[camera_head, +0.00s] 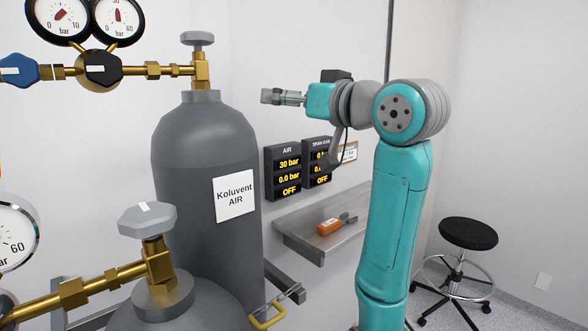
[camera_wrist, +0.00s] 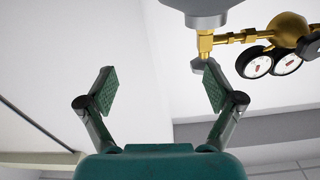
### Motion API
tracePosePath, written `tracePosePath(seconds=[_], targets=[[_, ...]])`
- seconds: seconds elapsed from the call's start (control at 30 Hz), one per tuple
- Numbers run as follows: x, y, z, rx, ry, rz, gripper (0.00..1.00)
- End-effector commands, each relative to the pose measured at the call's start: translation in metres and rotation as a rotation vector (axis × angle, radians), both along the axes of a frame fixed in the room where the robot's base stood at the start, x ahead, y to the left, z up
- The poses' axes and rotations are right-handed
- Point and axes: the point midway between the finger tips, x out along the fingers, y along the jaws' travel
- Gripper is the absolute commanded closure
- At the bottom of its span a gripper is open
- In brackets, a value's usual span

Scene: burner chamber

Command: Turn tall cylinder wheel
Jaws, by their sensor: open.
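The tall grey cylinder (camera_head: 180,150) carries a label reading "Koluvent AIR". Its grey wheel (camera_head: 197,38) sits on top of a brass valve (camera_head: 201,70). My gripper (camera_head: 268,96) is to the right of the cylinder's neck, lower than the wheel and clear of it, pointing left. In the wrist view my gripper (camera_wrist: 160,88) is open, with nothing between its two green-padded fingers. That view appears upside down; the wheel (camera_wrist: 197,66) shows beside the right finger, which is partly in front of it. The brass valve (camera_wrist: 205,43) is above it.
A shorter cylinder (camera_head: 185,309) with its own wheel (camera_head: 147,219) stands in front. Gauges (camera_head: 62,18) and a regulator knob (camera_head: 103,69) are upper left. A shelf (camera_head: 300,235) holds an orange tool (camera_head: 328,227). A black stool (camera_head: 468,234) stands right.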

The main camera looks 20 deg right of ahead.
Motion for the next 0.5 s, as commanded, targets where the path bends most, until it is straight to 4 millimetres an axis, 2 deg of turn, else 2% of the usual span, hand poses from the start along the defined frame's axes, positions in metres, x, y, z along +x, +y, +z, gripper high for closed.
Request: tracePosePath(seconds=[0.03,0.5], targets=[[0.004,0.000,-0.010,0.008,0.006,-0.001,0.09],[0.025,-0.001,-0.087,0.067,0.024,-0.024,0.09]])
